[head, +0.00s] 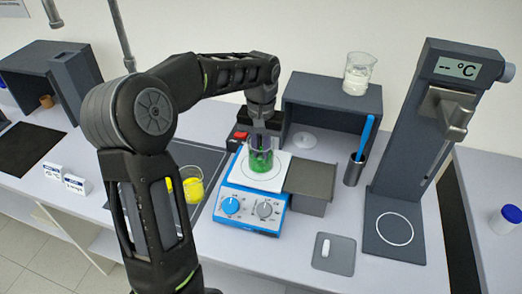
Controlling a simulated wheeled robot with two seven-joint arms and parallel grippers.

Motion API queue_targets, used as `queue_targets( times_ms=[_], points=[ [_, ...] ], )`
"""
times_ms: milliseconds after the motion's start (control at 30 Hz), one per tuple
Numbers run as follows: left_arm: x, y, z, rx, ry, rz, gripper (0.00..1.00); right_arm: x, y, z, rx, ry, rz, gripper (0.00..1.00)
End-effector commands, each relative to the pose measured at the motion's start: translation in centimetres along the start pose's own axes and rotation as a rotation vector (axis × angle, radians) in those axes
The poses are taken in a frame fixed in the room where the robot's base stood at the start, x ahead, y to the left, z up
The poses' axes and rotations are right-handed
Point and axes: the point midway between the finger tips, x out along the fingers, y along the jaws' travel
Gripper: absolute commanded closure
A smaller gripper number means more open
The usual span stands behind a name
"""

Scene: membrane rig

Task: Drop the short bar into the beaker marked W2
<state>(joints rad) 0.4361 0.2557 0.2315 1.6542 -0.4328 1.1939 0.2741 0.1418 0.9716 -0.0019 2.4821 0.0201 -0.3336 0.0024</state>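My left gripper (261,138) points down at the mouth of a glass beaker with green liquid (261,160). Its fingertips are small and partly masked by the glass, so whether they are open or hold something cannot be told. This beaker stands on the white plate of a blue stirrer (250,203). A white bar (325,248) lies on a small grey pad at the front, right of the stirrer. A beaker with yellow contents (193,187) stands on a dark mat, partly behind my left arm. No W2 marking is readable. My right gripper is not in view.
A grey open-fronted box (330,103) behind the stirrer carries a beaker with whitish contents (358,76). A dark holder with a blue rod (354,170) and a tall grey °C stand (418,150) are at right. Small label cards (76,184) stand at left.

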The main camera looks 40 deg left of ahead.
Motion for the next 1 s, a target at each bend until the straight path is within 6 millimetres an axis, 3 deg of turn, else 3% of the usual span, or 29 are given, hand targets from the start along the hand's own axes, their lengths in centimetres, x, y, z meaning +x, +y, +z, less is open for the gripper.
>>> queue_targets(
  times_ms=[533, 567, 667, 1000],
  points=[
    [1.2, 0.0, 0.0, 0.0, 0.0, 0.0, 1.0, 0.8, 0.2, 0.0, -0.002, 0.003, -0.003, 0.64],
    [1.2, 0.0, 0.0, 0.0, 0.0, 0.0, 0.85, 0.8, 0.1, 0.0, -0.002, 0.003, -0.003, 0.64],
    [1.2, 0.0, 0.0, 0.0, 0.0, 0.0, 0.77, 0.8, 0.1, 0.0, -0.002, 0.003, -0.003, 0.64],
    [0.6, 0.0, 0.0, 0.0, 0.001, 0.0, 0.77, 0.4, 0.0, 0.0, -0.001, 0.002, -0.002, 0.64]
  ],
)
